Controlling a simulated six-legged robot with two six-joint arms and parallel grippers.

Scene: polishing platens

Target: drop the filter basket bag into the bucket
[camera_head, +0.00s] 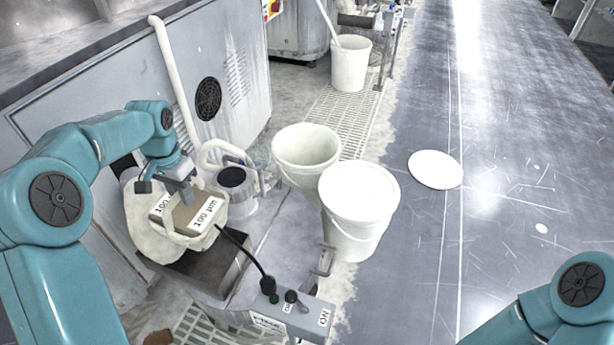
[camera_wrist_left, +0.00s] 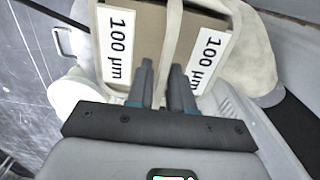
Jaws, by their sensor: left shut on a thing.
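The filter basket bag (camera_head: 150,238) is a cream cloth bag with a brown top part and "100 µm" labels. It hangs or sits at the left over a dark metal box; whether it touches is unclear. It also fills the top of the left wrist view (camera_wrist_left: 255,55). My left gripper (camera_head: 184,196) is shut on its cream strap, which runs between the fingers in the left wrist view (camera_wrist_left: 162,72). An open, seemingly empty white bucket (camera_head: 307,147) stands right of the bag. My right arm shows at bottom right; its gripper is out of view.
A lidded white bucket (camera_head: 360,195) stands against the open one. A white cylindrical housing with a hose (camera_head: 236,195) sits between bag and bucket. A control box (camera_head: 290,315) with a black cable is in front. Another bucket (camera_head: 350,65) stands farther back.

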